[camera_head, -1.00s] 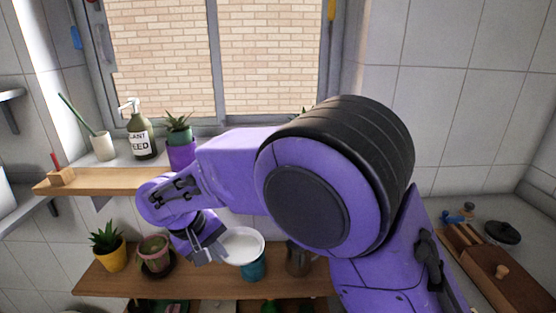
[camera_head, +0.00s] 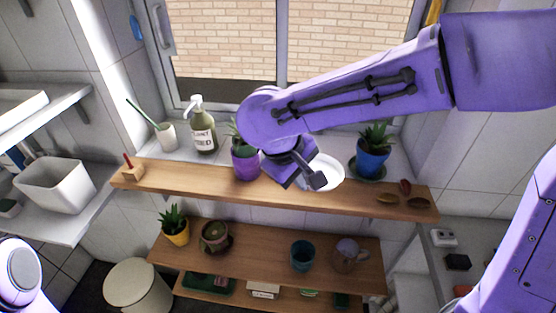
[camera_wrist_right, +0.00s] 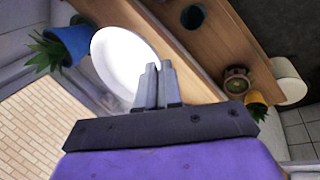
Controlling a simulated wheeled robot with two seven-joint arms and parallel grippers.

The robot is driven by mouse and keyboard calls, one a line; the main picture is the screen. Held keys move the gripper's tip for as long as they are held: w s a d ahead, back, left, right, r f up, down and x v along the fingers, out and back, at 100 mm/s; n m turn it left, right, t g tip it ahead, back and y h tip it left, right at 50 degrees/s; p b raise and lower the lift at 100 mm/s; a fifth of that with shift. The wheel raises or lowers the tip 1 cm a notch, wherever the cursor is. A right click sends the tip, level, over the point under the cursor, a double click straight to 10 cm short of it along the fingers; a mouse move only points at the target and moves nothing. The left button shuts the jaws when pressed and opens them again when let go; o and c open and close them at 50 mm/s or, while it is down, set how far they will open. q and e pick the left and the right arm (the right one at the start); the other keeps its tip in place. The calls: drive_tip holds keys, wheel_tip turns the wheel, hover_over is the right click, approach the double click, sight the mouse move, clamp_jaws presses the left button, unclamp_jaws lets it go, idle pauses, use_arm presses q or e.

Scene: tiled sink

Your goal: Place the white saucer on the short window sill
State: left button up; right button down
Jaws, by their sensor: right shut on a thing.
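My right gripper (camera_head: 316,181) is shut on the rim of the white saucer (camera_head: 330,172). The saucer is over the upper wooden ledge (camera_head: 230,192) along the window sill, between a purple pot and a blue pot. I cannot tell whether it touches the ledge. In the right wrist view the saucer (camera_wrist_right: 118,58) shows beyond the closed fingers (camera_wrist_right: 158,82), near the blue pot. My arm hides part of the sill behind the saucer. My left gripper is out of view.
The purple pot (camera_head: 245,163) and the blue potted plant (camera_head: 372,158) flank the saucer. A lower shelf (camera_head: 270,262) holds pots, a teal cup and a mug.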

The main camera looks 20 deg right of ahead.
drive_tip(key=w+f+b, duration=0.1)
drive_tip(key=d+f+b, duration=0.1)
drive_tip(key=w+f+b, duration=0.1)
drive_tip(key=shift+w+d, duration=0.3)
drive_tip(key=shift+w, duration=0.05)
drive_tip(key=shift+w+d+r, duration=0.1)
drive_tip(key=shift+w+d, duration=0.1)
drive_tip(key=shift+w, duration=0.25)
drive_tip(key=shift+w+d+r, duration=0.1)
drive_tip(key=shift+w+d, duration=0.05)
drive_tip(key=shift+w, duration=0.25)
drive_tip(key=p, duration=0.3)
hover_over(296, 188)
drive_tip(key=f, duration=0.5)
drive_tip(key=shift+s+a, duration=0.1)
drive_tip(key=shift+s, duration=0.25)
drive_tip(key=f, duration=0.2)
drive_tip(key=w+f, duration=0.1)
drive_tip(key=f, duration=0.1)
drive_tip(key=shift+f, duration=0.25)
drive_tip(key=shift+s, duration=0.1)
drive_tip(key=c, duration=1.6)
unclamp_jaws()
